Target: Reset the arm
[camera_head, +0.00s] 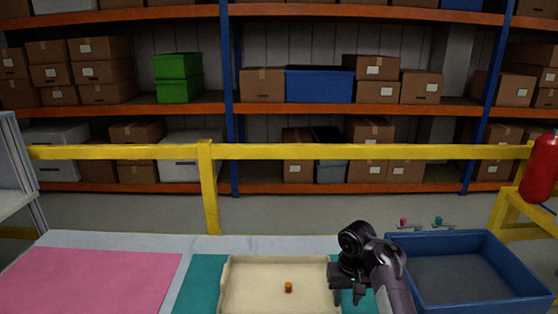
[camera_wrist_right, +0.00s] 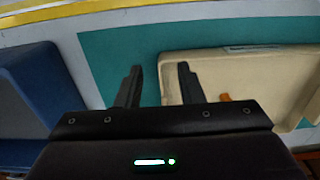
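My right gripper (camera_head: 348,294) points down over the teal mat (camera_head: 205,285), at the right edge of the cream tray (camera_head: 255,264) and left of the blue bin. The teal mat (camera_wrist_right: 115,55) lies below the fingers. My left arm and left gripper are not in view.
A small orange part (camera_head: 288,287) sits in the cream tray. An empty-looking blue bin (camera_head: 520,271) stands at the right, a pink mat (camera_head: 85,280) lies at the left. A yellow rail (camera_head: 300,152) and loaded shelves (camera_head: 275,109) are behind. A red cylinder (camera_head: 540,170) stands far right.

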